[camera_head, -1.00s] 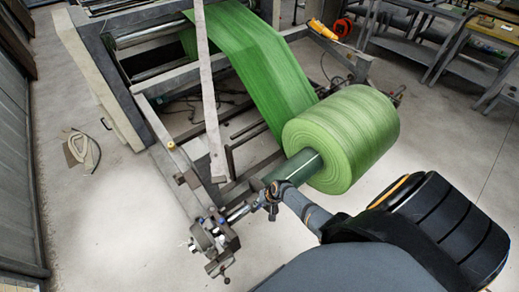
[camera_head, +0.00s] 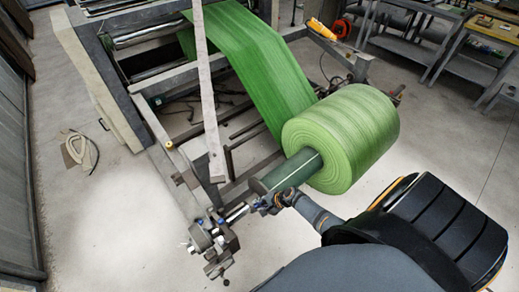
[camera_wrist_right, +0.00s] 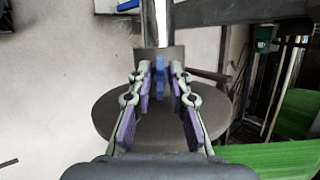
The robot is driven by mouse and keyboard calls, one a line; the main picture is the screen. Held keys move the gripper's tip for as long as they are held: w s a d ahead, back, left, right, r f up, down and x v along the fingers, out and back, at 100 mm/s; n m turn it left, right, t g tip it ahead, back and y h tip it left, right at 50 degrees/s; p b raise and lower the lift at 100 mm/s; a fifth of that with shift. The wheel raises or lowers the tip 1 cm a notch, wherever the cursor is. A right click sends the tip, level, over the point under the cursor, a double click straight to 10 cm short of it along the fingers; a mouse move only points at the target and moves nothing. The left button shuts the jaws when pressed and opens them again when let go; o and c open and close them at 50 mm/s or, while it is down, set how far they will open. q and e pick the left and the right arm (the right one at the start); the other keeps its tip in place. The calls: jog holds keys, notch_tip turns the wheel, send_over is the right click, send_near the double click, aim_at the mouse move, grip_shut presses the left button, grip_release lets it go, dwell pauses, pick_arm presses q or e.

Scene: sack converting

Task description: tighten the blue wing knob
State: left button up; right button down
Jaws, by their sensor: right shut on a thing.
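The blue wing knob (camera_wrist_right: 160,70) stands upright between the fingers of my right gripper (camera_wrist_right: 160,82) in the right wrist view. The purple-padded fingers are shut on it from both sides. A dark round disc-like end lies behind the fingers. In the head view my right gripper (camera_head: 264,202) is at the near end of the dark green core (camera_head: 290,171), beside the shiny shaft (camera_head: 236,213). The knob is too small and covered there to make out clearly. My left gripper is not in view.
The large green roll (camera_head: 345,138) sits on the core, its web running up into the machine. A shaft support with a handle (camera_head: 213,243) stands left of my gripper. Grey tables (camera_head: 415,50) are at the back right. The floor at the left is mostly clear.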

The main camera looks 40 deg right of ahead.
jog(key=m+t, duration=0.1)
jog(key=m, duration=0.3)
jog(key=shift+s+f+m+b, duration=0.1)
jog(key=shift+m+b, duration=0.2)
jog(key=shift+b, duration=0.1)
jog(key=m+t, duration=0.1)
jog(key=m, duration=0.3)
jog(key=shift+h, duration=0.3)
jog(key=m+t+h+b, duration=0.1)
jog(key=m, duration=0.3)
jog(key=shift+a+m, duration=0.1)
jog(key=shift+m, duration=0.2)
jog(key=shift+m+t+h, duration=0.3)
jog(key=shift+m+h, duration=0.4)
jog(key=shift+m, duration=1.4)
jog(key=c, duration=1.3)
grip_release()
